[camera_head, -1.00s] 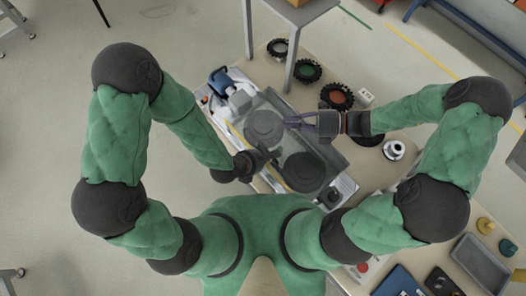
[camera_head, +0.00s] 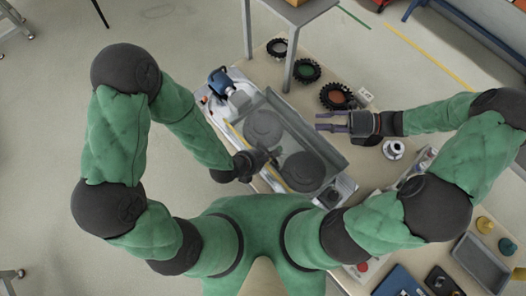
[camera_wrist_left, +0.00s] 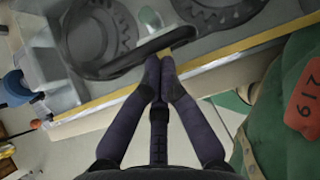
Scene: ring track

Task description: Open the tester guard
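The tester (camera_head: 232,118) stands on the table with two dark discs (camera_head: 262,126) under a see-through grey guard (camera_head: 318,134). I cannot tell how far the guard is raised. My left gripper (camera_head: 272,157) is at the tester's near side. In the left wrist view its two fingers (camera_wrist_left: 160,64) are together, with nothing seen between them. Their tips are at a dark curved bar (camera_wrist_left: 120,62); whether they touch it I cannot tell. My right gripper (camera_head: 318,121) is open and empty, its fingers pointing left near the guard's far side.
Several ringed wheels, one with an orange centre (camera_head: 337,96), lie along the table's far edge. A silver hub (camera_head: 393,149) is right of the tester. A grey tray (camera_head: 478,262) is at lower right. A table leg (camera_head: 293,62) stands behind.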

